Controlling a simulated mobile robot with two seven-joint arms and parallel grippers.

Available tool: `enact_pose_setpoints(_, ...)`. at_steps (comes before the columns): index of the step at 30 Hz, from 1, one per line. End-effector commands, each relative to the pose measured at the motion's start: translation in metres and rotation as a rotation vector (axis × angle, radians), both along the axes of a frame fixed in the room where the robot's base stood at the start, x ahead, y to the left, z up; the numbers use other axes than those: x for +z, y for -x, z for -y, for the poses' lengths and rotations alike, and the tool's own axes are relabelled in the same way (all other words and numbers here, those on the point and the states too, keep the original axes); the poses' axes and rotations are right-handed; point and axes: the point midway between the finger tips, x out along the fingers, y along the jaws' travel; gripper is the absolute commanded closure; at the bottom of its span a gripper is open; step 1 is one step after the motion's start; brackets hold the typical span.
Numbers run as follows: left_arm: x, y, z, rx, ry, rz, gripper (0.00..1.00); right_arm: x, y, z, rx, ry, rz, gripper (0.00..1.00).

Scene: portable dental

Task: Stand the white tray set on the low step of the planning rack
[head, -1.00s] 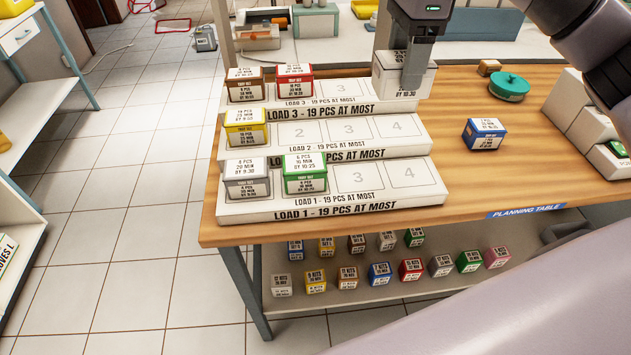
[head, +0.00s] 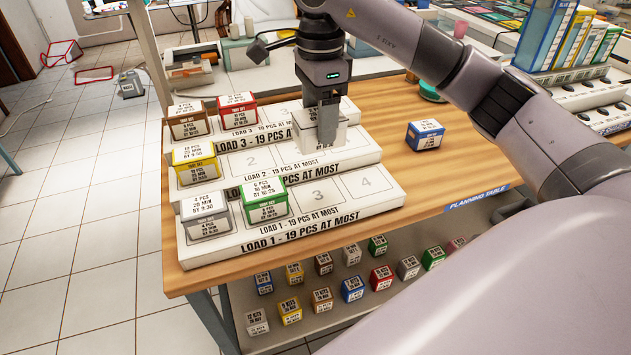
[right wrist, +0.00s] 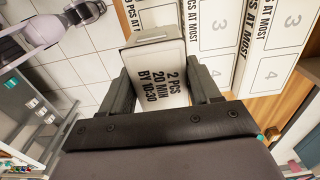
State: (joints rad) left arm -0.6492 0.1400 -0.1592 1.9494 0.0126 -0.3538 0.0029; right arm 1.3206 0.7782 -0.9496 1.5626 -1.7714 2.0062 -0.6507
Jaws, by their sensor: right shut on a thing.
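My right gripper (head: 322,128) is shut on the white tray set (head: 340,138), a white box. It holds it in the air, in front of the middle step's right half in the head view. In the right wrist view the white tray set (right wrist: 160,85) sits between the fingers, its label reading 2 PCS, 20 MIN, BY 10:30. The planning rack's low step (head: 320,229) holds a grey tray set (head: 205,216) in its first place and a green one (head: 264,202) in its second. Places 3 and 4 are bare. A grey arm part, probably my left (right wrist: 85,12), shows in the wrist view; its jaws are unclear.
A yellow set (head: 194,164) stands on the middle step; brown (head: 188,121) and red (head: 238,112) sets stand on the top step. A blue set (head: 425,136) stands on the table right of the rack. Several small boxes line the shelf below.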

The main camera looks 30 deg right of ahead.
Motion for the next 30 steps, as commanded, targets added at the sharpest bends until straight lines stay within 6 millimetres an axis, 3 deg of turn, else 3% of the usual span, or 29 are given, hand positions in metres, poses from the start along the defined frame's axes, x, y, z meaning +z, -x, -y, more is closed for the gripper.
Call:
enact_pose_setpoints(1,-0.005,0.0,0.0,0.0,0.0,0.0,0.57,-0.015,0.001,-0.001,0.002,-0.002,-0.004,0.76)
enact_pose_setpoints(9,-0.002,0.0,0.0,0.0,0.0,-0.001,0.57,-0.072,0.001,0.0,0.001,0.0,-0.003,0.76)
enact_pose_setpoints(17,-0.002,0.0,0.0,-0.001,0.001,0.0,0.57,-0.092,0.0,0.0,0.0,-0.001,0.0,0.76)
enact_pose_setpoints(24,-0.001,0.0,0.0,0.0,0.0,0.0,0.57,-0.126,0.0,0.0,0.0,0.0,-0.001,0.76)
enact_pose_setpoints(30,-0.001,0.0,0.0,0.0,0.0,0.0,0.57,-0.129,0.0,0.0,0.001,-0.001,0.001,0.76)
